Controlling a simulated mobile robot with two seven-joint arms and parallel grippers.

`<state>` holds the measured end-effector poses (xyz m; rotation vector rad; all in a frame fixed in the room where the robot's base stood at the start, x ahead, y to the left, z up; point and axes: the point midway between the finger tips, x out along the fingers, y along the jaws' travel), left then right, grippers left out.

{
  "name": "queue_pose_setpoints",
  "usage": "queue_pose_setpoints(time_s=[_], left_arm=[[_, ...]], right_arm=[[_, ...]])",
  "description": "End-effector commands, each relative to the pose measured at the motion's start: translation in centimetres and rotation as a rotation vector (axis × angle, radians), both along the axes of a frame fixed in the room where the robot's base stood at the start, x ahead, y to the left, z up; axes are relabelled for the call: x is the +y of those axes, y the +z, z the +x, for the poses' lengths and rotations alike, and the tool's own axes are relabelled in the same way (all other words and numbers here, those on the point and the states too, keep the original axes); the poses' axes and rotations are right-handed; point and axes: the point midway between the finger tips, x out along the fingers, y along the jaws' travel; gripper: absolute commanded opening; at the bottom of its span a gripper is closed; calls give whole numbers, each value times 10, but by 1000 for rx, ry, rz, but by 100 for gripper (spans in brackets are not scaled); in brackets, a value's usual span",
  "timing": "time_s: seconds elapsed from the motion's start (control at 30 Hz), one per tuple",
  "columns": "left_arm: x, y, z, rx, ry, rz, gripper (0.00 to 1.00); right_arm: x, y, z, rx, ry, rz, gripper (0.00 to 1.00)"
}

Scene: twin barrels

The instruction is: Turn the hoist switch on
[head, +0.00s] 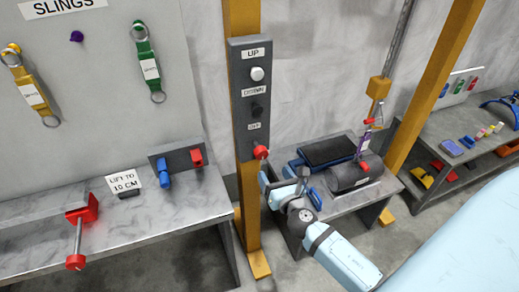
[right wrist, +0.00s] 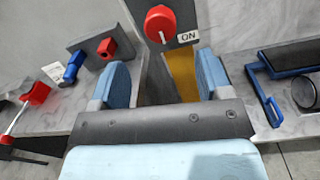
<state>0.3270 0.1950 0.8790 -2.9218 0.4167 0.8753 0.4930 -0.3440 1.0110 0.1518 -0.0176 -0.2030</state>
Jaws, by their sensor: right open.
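The hoist switch is a red round knob (head: 261,152) at the bottom of a grey control panel (head: 240,140) on a yellow post. In the right wrist view the red knob (right wrist: 160,24) has a white line running about vertical on its lower half. An "ON" label (right wrist: 187,37) is to its right. My right gripper (head: 284,176) is open and empty, just below and in front of the knob. In the right wrist view its two blue fingers (right wrist: 163,75) are wide apart, below the knob and not touching it. My left gripper is not in view.
Above the knob are a white button (head: 257,73) marked UP and a dark DOWN button (head: 256,109). A bench (head: 60,222) with a red clamp (head: 85,210) is at left. A dark cylinder (head: 349,177) lies on a low table at right, beneath the hoist chain (head: 400,40).

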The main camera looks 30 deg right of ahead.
Motion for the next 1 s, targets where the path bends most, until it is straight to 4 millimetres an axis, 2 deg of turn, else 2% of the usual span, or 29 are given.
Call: queue_pose_setpoints(time_s=[0.1, 0.3, 0.5, 0.7, 0.97, 1.0], left_arm=[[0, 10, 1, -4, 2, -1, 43], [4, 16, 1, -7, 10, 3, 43], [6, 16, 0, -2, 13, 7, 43], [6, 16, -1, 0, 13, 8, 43], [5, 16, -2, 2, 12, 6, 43], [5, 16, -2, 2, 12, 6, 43]], right_arm=[[-6, 4, 26, -3, -1, 0, 72], [-14, 3, 68, -2, -1, 4, 72], [-20, 1, 98, -1, -1, 4, 72], [-23, 1, 111, 0, 0, 6, 72], [-23, 0, 112, 0, 0, 5, 72], [-23, 0, 112, 0, 0, 5, 67]])
